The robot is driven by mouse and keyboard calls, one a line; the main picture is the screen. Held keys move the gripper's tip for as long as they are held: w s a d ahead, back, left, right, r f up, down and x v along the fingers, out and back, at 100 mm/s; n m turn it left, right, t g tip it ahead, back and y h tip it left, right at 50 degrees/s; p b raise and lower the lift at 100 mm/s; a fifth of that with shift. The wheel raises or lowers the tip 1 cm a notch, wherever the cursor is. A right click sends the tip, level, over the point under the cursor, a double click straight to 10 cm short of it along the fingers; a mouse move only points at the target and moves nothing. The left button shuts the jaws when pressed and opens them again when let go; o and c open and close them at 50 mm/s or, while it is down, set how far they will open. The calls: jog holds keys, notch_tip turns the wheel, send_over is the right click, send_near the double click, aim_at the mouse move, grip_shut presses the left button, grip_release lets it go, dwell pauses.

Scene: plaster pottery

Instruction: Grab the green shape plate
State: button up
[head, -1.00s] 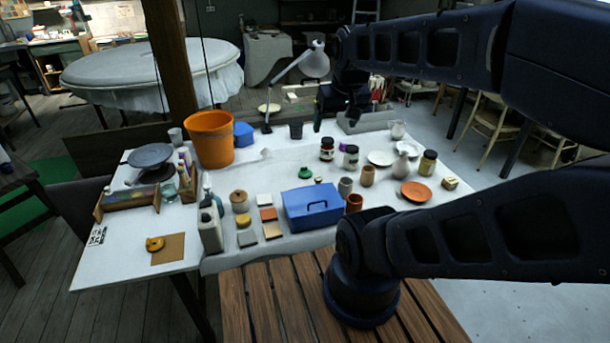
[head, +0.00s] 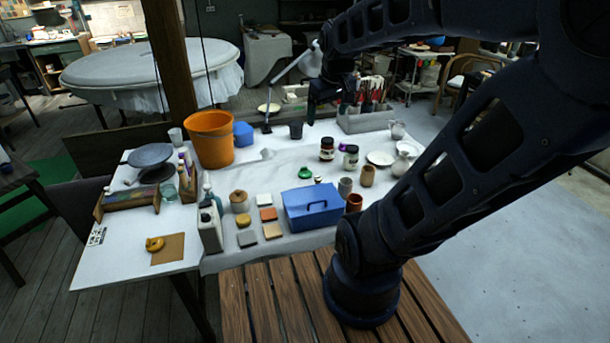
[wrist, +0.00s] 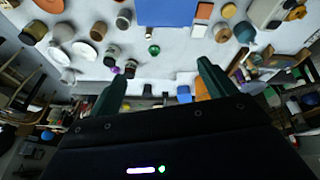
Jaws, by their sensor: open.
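The small green piece (head: 305,173) lies on the white table behind the blue toolbox, near the middle. It looks rounded with a narrower top; I cannot tell that it is a plate. It also shows in the wrist view (wrist: 154,49), beyond and between my fingers. My gripper (wrist: 160,82) is open and empty, its two dark green fingers spread. In the head view it hangs over the back part of the table, apart from the green piece and farther back. No other green plate is clear in the frames.
A blue toolbox (head: 312,206) stands in front of the green piece. Dark jars (head: 327,149), a grey cup (head: 345,187) and a white plate (head: 380,158) are to its right. An orange bucket (head: 210,139) stands at the left. The cloth behind the green piece is fairly clear.

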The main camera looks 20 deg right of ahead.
jog(key=w+f+n+g, duration=0.1)
jog(key=w+f+n, duration=0.3)
jog(key=w, duration=0.6)
jog(key=n+g, duration=0.3)
jog(key=n, duration=0.8)
send_over(305, 173)
notch_tip(305, 173, down, 27)
jog(key=shift+f, duration=5.35)
jog(key=shift+c, duration=0.4)
jog(key=c, duration=1)
